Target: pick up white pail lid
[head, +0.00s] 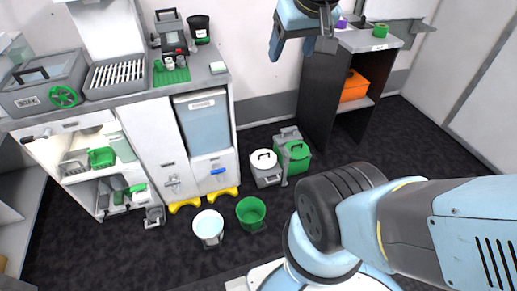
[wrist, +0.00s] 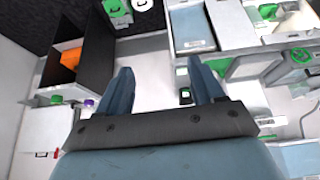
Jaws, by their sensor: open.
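The white pail lid (head: 262,160) is round with a dark handle. It rests on a low pale holder on the floor, left of a green lid (head: 298,149) with a similar handle. In the wrist view the white lid (wrist: 143,5) is at the top edge, partly cut off. A white pail (head: 208,226) and a green pail (head: 251,212) stand uncovered on the floor in front. My gripper (head: 301,46) is open and empty, high above the lids in the head view. Its two fingers (wrist: 162,88) are spread apart in the wrist view.
A dark shelf unit (head: 312,95) holding an orange box (head: 354,86) stands right of the lids. Yellow feet (head: 184,205) stick out under the cabinet.

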